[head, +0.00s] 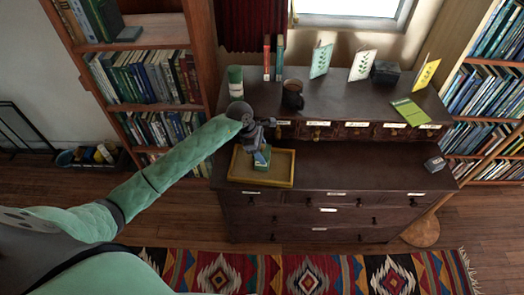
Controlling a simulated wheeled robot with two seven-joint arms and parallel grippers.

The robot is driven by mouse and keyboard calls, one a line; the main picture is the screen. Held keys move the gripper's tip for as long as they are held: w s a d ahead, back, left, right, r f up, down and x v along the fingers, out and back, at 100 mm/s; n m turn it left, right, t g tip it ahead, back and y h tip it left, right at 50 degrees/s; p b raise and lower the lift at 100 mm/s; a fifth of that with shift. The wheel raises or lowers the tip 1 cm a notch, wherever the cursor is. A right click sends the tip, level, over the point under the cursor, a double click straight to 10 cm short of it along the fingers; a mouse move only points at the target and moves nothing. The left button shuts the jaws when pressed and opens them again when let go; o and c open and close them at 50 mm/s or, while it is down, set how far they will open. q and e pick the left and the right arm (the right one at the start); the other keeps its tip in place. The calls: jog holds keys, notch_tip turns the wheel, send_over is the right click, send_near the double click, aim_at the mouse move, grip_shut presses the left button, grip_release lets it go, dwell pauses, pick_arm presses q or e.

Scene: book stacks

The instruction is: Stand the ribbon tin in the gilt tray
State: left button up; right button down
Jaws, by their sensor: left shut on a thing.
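The gilt tray (240,178), a shallow yellow-brown rectangle with a raised rim, lies on the left part of the dark desk's lower top. My left gripper (261,148) points down over it and is shut on a small blue-green thing with a yellowish lower part, which looks like the ribbon tin (262,160). The tin is roughly upright within the tray's outline, right of its left rim. The fingers cover its upper part, and I cannot tell whether its base touches the tray floor. My right gripper is not in view.
On the raised back shelf stand a green-and-white canister (235,81), two thin books (279,58), a dark mug (292,96), several cards and a dark box (384,72). A green booklet (411,112) lies at right. A small grey box (434,163) sits on the desk's right; its middle is clear.

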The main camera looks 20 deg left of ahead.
pick_arm(q)
jog(key=o, duration=1.3)
jog(key=shift+c, duration=0.2)
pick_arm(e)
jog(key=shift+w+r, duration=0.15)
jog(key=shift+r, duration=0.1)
pick_arm(q)
jog(key=shift+r, duration=0.1)
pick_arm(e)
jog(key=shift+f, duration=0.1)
pick_arm(q)
jog(key=shift+a+r, duration=0.2)
jog(key=shift+r, duration=0.1)
jog(key=shift+a+r, duration=0.1)
jog(key=shift+r, duration=0.2)
jog(key=shift+a+r+b, duration=0.15)
jog(key=shift+r+b, duration=0.2)
jog(key=shift+r, duration=0.05)
jog(key=b+v, duration=0.3)
jog(key=v, duration=0.7)
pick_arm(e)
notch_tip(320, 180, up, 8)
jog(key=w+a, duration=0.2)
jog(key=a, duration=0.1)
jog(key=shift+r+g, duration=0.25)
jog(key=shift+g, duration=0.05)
